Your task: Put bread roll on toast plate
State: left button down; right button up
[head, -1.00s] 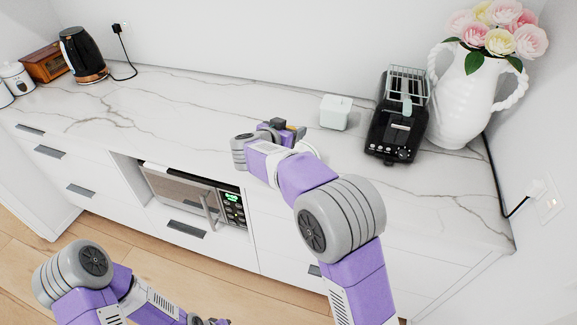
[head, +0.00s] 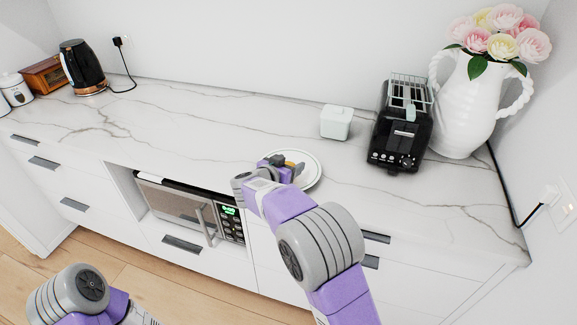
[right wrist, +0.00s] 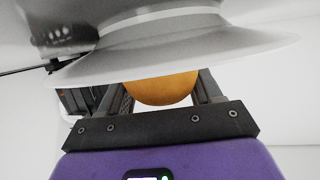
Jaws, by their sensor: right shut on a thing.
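The toast plate (head: 314,176) is a round white plate on the counter near its front edge, partly covered by my right gripper. My right gripper (head: 288,166) is over the plate in the head view. In the right wrist view it is shut on the orange-brown bread roll (right wrist: 162,90). A white rimmed dish, apparently the plate (right wrist: 180,60), crosses in front of the roll and hides part of it. I cannot tell whether the roll touches the plate. My left arm shows at the lower left of the head view, with its gripper out of view.
A pale green lidded box (head: 335,122), a black toaster (head: 398,135) and a white vase with flowers (head: 465,105) stand behind and right of the plate. A black kettle (head: 82,66) stands far left. The counter (head: 190,115) between is clear. A microwave (head: 185,208) sits below.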

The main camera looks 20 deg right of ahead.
jog(key=shift+o, duration=1.4)
jog(key=shift+f, duration=0.15)
jog(key=o, duration=0.4)
jog(key=shift+a+r, duration=0.1)
jog(key=shift+r, duration=0.1)
jog(key=p+v, duration=0.3)
jog(key=v, duration=0.7)
jog(key=shift+s+a+r, duration=0.15)
jog(key=shift+s+a, duration=0.1)
jog(key=shift+s, duration=0.05)
jog(key=shift+s+a+r+p, duration=0.1)
jog(key=shift+s+a+p, duration=0.2)
jog(key=shift+s+a, duration=0.1)
